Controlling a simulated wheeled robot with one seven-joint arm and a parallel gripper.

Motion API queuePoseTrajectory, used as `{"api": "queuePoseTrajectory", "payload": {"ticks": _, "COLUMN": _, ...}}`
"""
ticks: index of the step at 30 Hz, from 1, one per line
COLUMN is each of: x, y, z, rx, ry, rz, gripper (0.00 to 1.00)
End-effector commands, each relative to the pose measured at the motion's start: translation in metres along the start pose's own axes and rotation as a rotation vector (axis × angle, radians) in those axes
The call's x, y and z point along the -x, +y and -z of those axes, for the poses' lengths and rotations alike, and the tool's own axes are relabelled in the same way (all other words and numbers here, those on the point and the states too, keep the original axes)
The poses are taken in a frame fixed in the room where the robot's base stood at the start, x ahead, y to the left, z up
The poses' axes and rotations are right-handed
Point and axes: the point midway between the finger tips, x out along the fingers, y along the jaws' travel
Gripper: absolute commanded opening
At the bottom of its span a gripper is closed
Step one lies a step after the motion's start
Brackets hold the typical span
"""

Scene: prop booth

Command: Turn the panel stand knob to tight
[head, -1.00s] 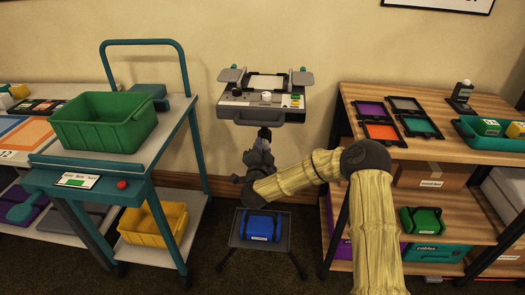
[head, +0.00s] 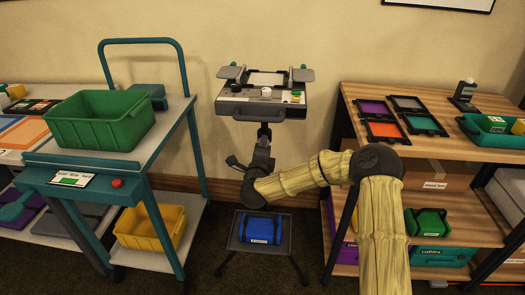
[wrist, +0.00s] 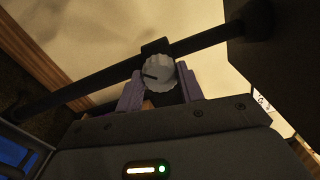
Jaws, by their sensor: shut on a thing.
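The panel stand knob (wrist: 161,70) shows in the wrist view as a light grey ribbed knob with a dark pointer line towards the left. It sits on a dark clamp by the black stand pole (wrist: 95,83), which crosses the picture at a slant. My gripper (wrist: 160,88) has its purple-grey fingers on both sides of the knob and is shut on it. In the head view my gripper (head: 263,148) is at the pole, just below the grey control panel (head: 263,112). There my wrist hides the knob, and no tight mark is readable.
A teal cart (head: 60,185) with a green bin (head: 100,118) stands to the left. A wooden shelf (head: 370,91) stands close on the right. A blue case (head: 260,228) lies on the low stand platform (head: 238,245) under my arm.

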Motion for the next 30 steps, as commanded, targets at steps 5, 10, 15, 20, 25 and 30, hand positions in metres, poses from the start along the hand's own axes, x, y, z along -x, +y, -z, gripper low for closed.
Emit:
{"api": "queuePoseTrajectory", "payload": {"ticks": 5, "x": 0.0008, "y": 0.0025, "z": -0.0003, "rx": -0.043, "ry": -0.002, "rz": -0.005, "gripper": 0.15}}
{"api": "queuePoseTrajectory", "payload": {"ticks": 10, "x": 0.0009, "y": 0.0022, "z": -0.0005, "rx": -0.056, "ry": -0.002, "rz": -0.006, "gripper": 0.15}}
{"api": "queuePoseTrajectory", "payload": {"ticks": 15, "x": 0.0009, "y": 0.0023, "z": -0.0005, "rx": -0.056, "ry": -0.002, "rz": -0.006, "gripper": 0.15}}
{"api": "queuePoseTrajectory", "payload": {"ticks": 20, "x": 0.0009, "y": 0.0023, "z": -0.0005, "rx": -0.055, "ry": -0.002, "rz": -0.006, "gripper": 0.49}}
{"api": "queuePoseTrajectory", "payload": {"ticks": 25, "x": 0.0006, "y": 0.0015, "z": -0.0003, "rx": -0.055, "ry": -0.001, "rz": -0.004, "gripper": 0.59}}
{"api": "queuePoseTrajectory", "payload": {"ticks": 30, "x": 0.0008, "y": 0.0008, "z": -0.0003, "rx": -0.054, "ry": -0.001, "rz": -0.002, "gripper": 0.59}}
